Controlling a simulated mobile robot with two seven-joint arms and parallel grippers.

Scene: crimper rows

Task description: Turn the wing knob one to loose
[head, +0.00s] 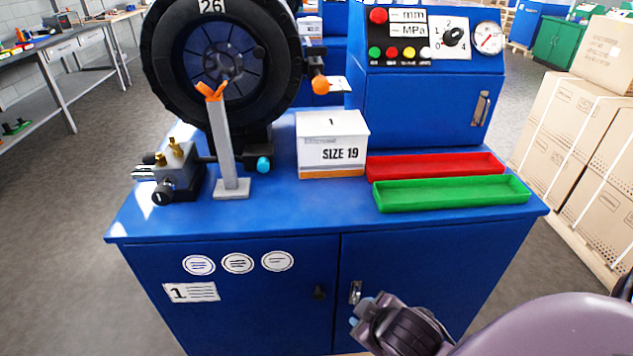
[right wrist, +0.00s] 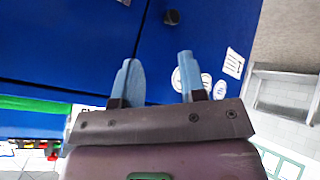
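No wing knob is marked by readable words. A small black knob (head: 319,291) sits on the left cabinet door; a black knob also shows in the right wrist view (right wrist: 171,17). A two-winged orange piece (head: 210,91) tops the grey post on the bench, and I cannot tell which of these is wing knob one. My right gripper (head: 363,309) is low before the right door, right of the black knob and near the latch handle (head: 355,292). In the right wrist view its blue fingers (right wrist: 156,60) are apart and empty. My left gripper is out of view.
The blue bench (head: 270,215) carries a black reel (head: 222,50), a white SIZE 19 box (head: 333,145), red (head: 435,166) and green (head: 452,193) trays, and a control panel (head: 430,85). Cartons (head: 588,140) stand at right. Floor is clear at left.

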